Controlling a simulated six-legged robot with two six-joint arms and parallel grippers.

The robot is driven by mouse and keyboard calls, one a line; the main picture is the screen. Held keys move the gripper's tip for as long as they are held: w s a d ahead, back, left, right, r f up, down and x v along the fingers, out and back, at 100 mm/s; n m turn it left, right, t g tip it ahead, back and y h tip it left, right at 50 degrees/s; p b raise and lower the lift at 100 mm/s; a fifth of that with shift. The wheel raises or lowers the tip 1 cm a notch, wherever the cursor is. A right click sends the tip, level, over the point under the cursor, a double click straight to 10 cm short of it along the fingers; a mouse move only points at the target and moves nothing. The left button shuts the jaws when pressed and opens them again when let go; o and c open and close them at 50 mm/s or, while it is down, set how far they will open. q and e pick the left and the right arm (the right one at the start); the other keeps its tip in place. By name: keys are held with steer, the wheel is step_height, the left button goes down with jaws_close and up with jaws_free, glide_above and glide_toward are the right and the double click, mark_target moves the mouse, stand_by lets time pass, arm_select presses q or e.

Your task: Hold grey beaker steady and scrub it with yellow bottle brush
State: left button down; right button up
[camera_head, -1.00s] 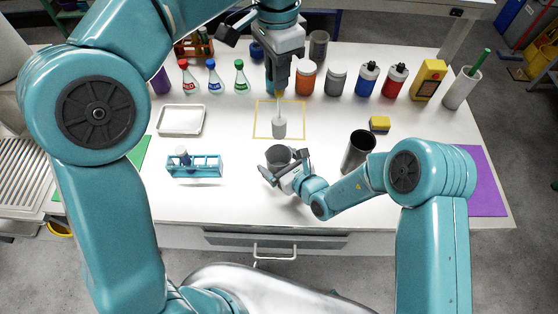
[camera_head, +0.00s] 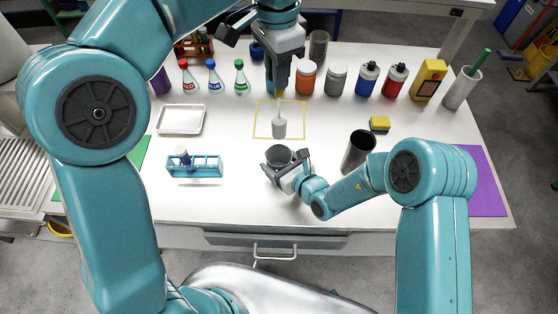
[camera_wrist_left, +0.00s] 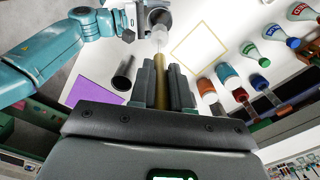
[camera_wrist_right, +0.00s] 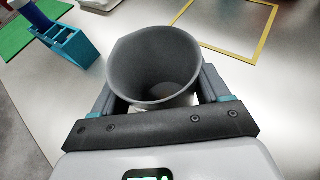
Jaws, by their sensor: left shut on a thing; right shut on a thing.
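The grey beaker (camera_head: 279,156) stands upright, open mouth up, at the front middle of the white table. My right gripper (camera_head: 287,168) is shut on it, with a finger on each side. The right wrist view shows the beaker (camera_wrist_right: 155,65) empty between the fingers. My left gripper (camera_head: 279,88) points down from above and is shut on the yellow handle of the bottle brush, which shows in the left wrist view (camera_wrist_left: 162,88). The brush's pale head (camera_head: 279,128) hangs downward behind the beaker, apart from it, over the yellow square outline.
A dark metal cup (camera_head: 358,150) stands right of the beaker, near my right arm. A blue rack (camera_head: 194,171) is at left, a white tray (camera_head: 181,120) behind it. A yellow sponge (camera_head: 379,124) lies at right. Several bottles and jars line the back.

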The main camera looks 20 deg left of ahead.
mark_target(280, 132)
stand_by(0.5)
arm_select(q)
steer(key=n, duration=0.4)
steer(key=shift+w, duration=0.1)
steer(key=n, duration=0.5)
steer(key=shift+w+d+f, duration=0.1)
steer(key=shift+d+f, duration=0.1)
steer(key=shift+f, duration=0.15)
steer(key=n, duration=0.2)
steer(key=f+n, duration=0.1)
steer(key=n, duration=0.1)
steer(key=shift+d+n, duration=0.1)
steer(key=shift+n, duration=0.3)
steer(key=n, duration=0.2)
steer(key=f+n, duration=0.1)
steer(key=n, duration=0.1)
steer(key=shift+f, duration=0.35)
steer(key=shift+s+f, duration=0.2)
steer(key=shift+f, duration=6.3)
steer(key=shift+f, duration=0.85)
